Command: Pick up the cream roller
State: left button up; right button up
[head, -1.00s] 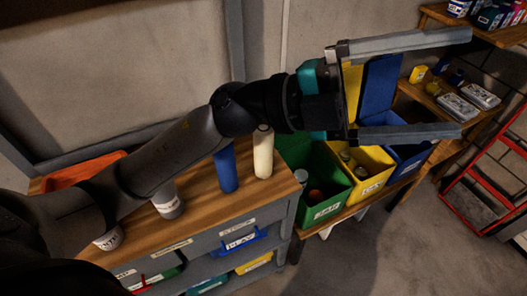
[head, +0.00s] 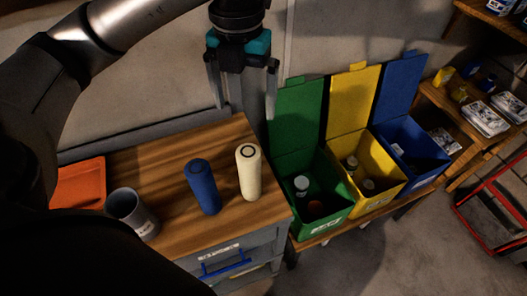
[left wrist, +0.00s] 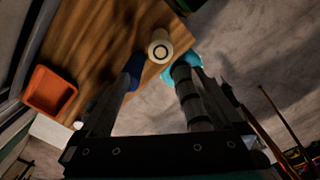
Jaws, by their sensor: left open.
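The cream roller (head: 248,172) stands upright on the wooden top of the cabinet, near its right end. It also shows end-on in the left wrist view (left wrist: 160,46), beyond the fingers. My left gripper (head: 243,112) is open and empty, above and slightly behind the cream roller, with its fingers pointing down. A gap shows between the fingertips and the roller's top. A blue roller (head: 202,187) stands just left of the cream one; in the left wrist view the left finger partly covers it. My right gripper is not in view.
A grey cup (head: 132,213) and an orange tray (head: 80,184) are on the wooden top (head: 170,160) to the left. Green (head: 325,213), yellow (head: 388,190) and blue (head: 428,158) bins with raised lids stand to the right. A wall is behind.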

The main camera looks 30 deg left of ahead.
pick_arm(q)
send_over(248, 151)
jog(key=f, duration=0.6)
jog(key=shift+s+a, duration=0.15)
jog(key=shift+s, duration=0.2)
notch_tip(248, 151, down, 3)
jog(key=shift+r, duration=0.1)
jog(key=shift+w+f, duration=0.1)
jog(key=shift+f, duration=0.75)
jog(key=f, duration=0.3)
jog(key=shift+w+f+p, duration=0.2)
jog(key=shift+f+p, duration=0.1)
jog(key=shift+d+f, duration=0.2)
jog(key=shift+f, duration=0.1)
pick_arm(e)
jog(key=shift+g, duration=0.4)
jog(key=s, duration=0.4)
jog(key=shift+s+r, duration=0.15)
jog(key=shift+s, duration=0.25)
pick_arm(q)
grip_shut()
